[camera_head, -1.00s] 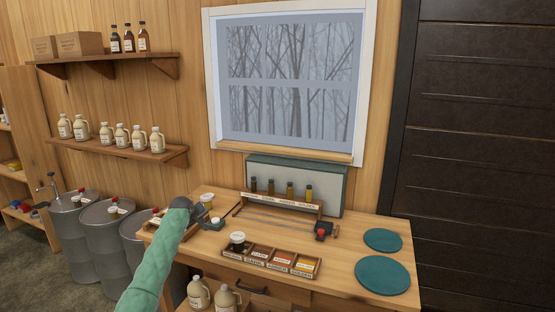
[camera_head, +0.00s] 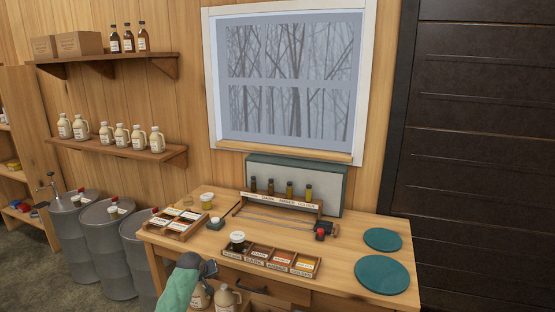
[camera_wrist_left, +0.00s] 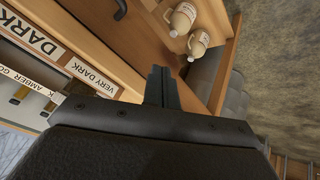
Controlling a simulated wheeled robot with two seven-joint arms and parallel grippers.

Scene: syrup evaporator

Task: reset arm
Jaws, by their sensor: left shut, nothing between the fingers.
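My left arm in its green sleeve comes in at the bottom of the head view, and my left gripper (camera_head: 207,268) is in front of the wooden table's (camera_head: 350,245) front edge. In the left wrist view the left gripper (camera_wrist_left: 160,75) is shut with nothing between its fingers. The two jugs (camera_wrist_left: 183,18) below the table front lie beyond it there. In the head view the left gripper is close beside the jugs (camera_head: 227,299), partly covering one. My right gripper is not in view.
A sectioned tray (camera_head: 270,263) with a lidded jar (camera_head: 237,240) sits at the table front. Another sectioned tray (camera_head: 175,222) is on the left. Two teal discs (camera_head: 383,275) lie right. Several metal drums (camera_head: 105,240) stand left. A bottle rack (camera_head: 282,200) stands at the back.

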